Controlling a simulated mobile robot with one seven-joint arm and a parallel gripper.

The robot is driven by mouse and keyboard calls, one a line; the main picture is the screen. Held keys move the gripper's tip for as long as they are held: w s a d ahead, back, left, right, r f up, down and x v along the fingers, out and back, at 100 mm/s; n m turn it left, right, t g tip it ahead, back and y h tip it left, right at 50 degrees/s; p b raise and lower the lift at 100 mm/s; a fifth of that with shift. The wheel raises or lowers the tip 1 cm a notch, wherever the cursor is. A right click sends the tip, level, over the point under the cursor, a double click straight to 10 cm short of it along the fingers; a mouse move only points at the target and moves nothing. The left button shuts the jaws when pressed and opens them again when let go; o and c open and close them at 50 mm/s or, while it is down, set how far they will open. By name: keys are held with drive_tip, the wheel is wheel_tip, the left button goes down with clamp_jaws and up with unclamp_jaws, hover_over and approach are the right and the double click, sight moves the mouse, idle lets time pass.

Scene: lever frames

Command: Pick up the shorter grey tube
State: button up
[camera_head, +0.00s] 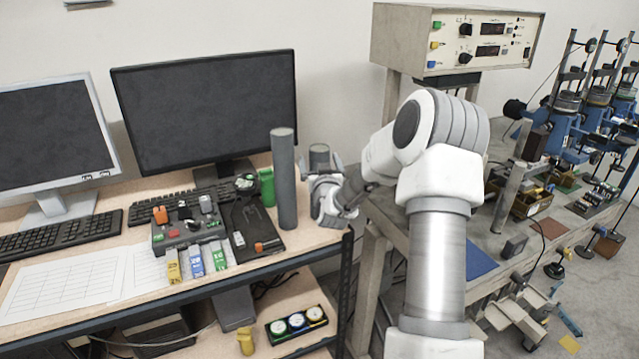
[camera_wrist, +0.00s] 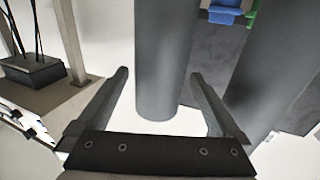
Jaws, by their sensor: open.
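The shorter grey tube (camera_head: 319,153) stands upright near the right end of the desk, its lower part hidden behind my gripper (camera_head: 324,168) in the head view. In the wrist view the shorter tube (camera_wrist: 162,55) rises between the two fingers of my gripper (camera_wrist: 159,76), which is open around it.
A green object (camera_head: 266,187) stands behind the taller tube. A black stand (camera_head: 262,230) and a control box (camera_head: 187,232) lie to its left. A monitor (camera_head: 210,105) stands behind. The desk's front edge is close. A workbench (camera_head: 481,225) stands to the right.

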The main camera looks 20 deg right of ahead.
drive_tip(key=x, duration=0.3)
drive_tip(key=shift+w+d+r, duration=0.1)
drive_tip(key=shift+w+d, duration=0.1)
drive_tip(key=shift+w, duration=0.15)
clamp_jaws()
drive_tip(key=shift+r+p, duration=0.15)
drive_tip(key=shift+p, duration=0.15)
